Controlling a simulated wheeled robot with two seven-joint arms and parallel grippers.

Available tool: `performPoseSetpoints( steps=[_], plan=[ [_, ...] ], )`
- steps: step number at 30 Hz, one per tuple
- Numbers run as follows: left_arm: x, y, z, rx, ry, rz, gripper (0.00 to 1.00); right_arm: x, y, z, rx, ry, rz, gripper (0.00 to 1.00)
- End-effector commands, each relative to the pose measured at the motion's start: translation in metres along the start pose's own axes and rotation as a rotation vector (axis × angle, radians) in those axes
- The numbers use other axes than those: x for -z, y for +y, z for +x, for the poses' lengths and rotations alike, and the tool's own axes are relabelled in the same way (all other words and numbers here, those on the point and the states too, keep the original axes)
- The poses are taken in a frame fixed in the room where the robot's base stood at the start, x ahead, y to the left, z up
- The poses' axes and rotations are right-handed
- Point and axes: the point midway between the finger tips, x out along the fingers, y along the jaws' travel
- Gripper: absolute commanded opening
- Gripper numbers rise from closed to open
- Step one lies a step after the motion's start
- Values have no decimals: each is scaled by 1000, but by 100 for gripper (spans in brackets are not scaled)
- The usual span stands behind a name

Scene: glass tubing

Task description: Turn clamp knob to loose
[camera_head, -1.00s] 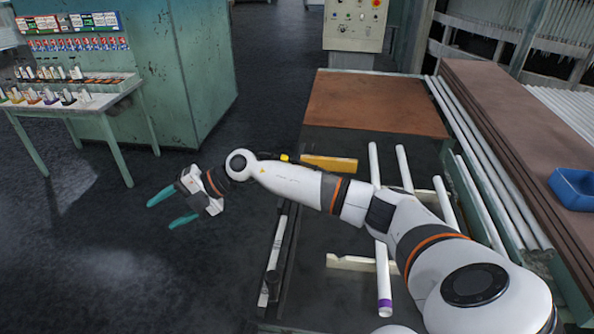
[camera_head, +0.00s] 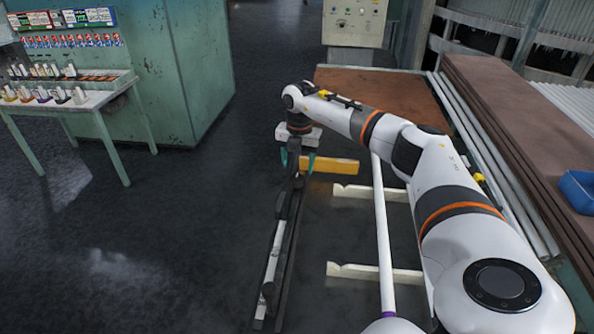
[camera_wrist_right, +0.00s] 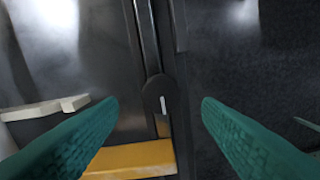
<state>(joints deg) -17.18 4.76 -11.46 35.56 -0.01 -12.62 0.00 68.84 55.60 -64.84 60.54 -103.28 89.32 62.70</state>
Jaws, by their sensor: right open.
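A dark, rounded knob-like part (camera_wrist_right: 152,95) with a short pale mark sits on a dark rail, between my right fingertips in the right wrist view. The pale mark runs nearly along the rail in that view. I take this part for the clamp knob; in the head view my gripper hides it. My right gripper (camera_head: 297,168) is open, teal fingers pointing down over the far end of the rail (camera_head: 275,250). The wrist view shows its fingers (camera_wrist_right: 160,103) spread on both sides of the knob, apparently apart from it. My left gripper is out of view.
A yellow block (camera_head: 335,165) lies just right of the gripper and shows in the wrist view (camera_wrist_right: 130,158). A white tube (camera_head: 382,230) with a purple band crosses pale notched supports (camera_head: 350,271). A blue bin (camera_head: 580,190) is far right. The floor left of the rail is clear.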

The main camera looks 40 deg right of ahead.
Motion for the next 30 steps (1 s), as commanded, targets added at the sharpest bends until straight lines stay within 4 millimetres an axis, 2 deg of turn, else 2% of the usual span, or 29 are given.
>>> performPoseSetpoints(
  steps=[3, 9, 19, 20, 27, 30],
  plan=[
    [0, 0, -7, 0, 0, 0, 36, -1, 0, 20, -2, -3, -1, 59],
    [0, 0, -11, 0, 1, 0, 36, -1, -1, 40, 0, -1, -1, 59],
    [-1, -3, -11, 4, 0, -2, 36, -1, -1, 44, 2, -1, -2, 59],
    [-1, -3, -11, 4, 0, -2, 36, -1, -1, 44, 2, -1, -2, 56],
    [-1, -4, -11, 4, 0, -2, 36, 0, -1, 44, 2, -1, -2, 17],
    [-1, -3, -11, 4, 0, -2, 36, 0, -1, 43, 2, -1, -3, 15]
  ],
)
